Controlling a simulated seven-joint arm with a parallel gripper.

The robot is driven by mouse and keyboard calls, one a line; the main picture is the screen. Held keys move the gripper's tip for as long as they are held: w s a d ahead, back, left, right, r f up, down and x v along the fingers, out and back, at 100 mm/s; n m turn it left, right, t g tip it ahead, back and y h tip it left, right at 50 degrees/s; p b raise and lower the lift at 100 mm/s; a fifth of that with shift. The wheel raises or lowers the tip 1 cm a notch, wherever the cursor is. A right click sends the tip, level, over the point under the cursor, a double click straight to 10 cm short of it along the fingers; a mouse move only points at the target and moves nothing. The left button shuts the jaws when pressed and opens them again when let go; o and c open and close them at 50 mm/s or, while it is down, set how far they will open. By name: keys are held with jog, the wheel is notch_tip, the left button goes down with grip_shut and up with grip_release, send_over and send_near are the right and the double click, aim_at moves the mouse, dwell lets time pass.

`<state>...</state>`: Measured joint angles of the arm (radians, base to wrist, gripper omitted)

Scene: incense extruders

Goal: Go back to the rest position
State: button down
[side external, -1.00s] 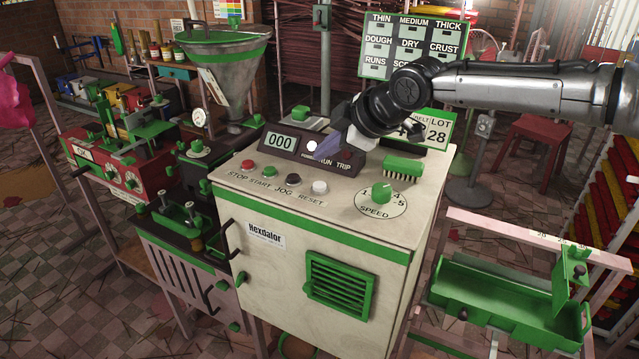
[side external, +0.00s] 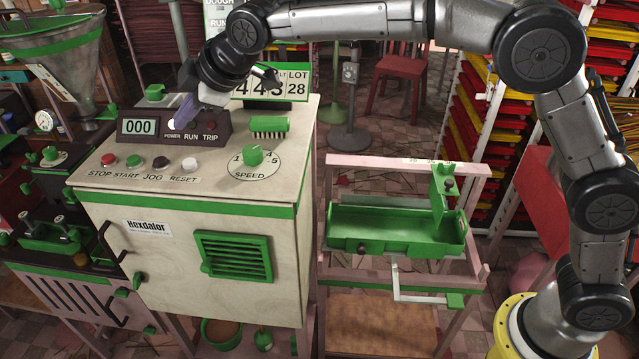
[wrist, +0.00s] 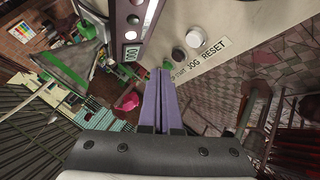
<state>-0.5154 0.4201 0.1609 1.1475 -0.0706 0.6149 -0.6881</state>
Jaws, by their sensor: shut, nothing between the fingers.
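My gripper (side external: 185,108) has purple fingers and hangs above the back of the white control cabinet (side external: 120,219), by the dark lamp panel. In the wrist view its fingers (wrist: 160,74) are together with nothing between them. The panel carries a counter (side external: 139,127) reading 000 and lamps labelled POWER, RUN and TRIP; the POWER lamp is lit white. The fingertips show in front of or above the panel; I cannot tell the exact gap. My arm reaches over from the right.
The cabinet top has STOP, START, JOG and RESET buttons (side external: 190,167), a green speed knob (side external: 253,155) and a green brush (side external: 270,127). The lot sign (side external: 290,82) stands just behind my gripper. A green trough (side external: 395,234) stands right of the cabinet. A hopper (side external: 62,58) stands left.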

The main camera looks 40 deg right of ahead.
jog(key=s+d+r+m+t, duration=0.2)
jog(key=s+d+r, duration=0.2)
jog(key=d+r, duration=0.85)
jog(key=s+d+r+m+h, duration=0.1)
jog(key=s+d+m+h, duration=0.15)
jog(key=s+d, duration=0.75)
jog(key=s+d+f+m+h, duration=0.1)
jog(key=s+d+f+m, duration=0.15)
jog(key=s, duration=0.35)
jog(key=s+d+f+m, duration=0.1)
jog(key=s+d+f, duration=0.1)
jog(key=s+d, duration=0.3)
jog(key=s+d+f+m+g, duration=0.1)
jog(key=s+f+m+g, duration=0.3)
jog(key=s+f, duration=1.1)
jog(key=shift+s+d+f+m+g, duration=0.15)
jog(key=shift+s+f+m+g, duration=0.15)
jog(key=shift+m, duration=0.8)
jog(key=shift+r+h, duration=0.1)
jog(key=shift+h, duration=0.15)
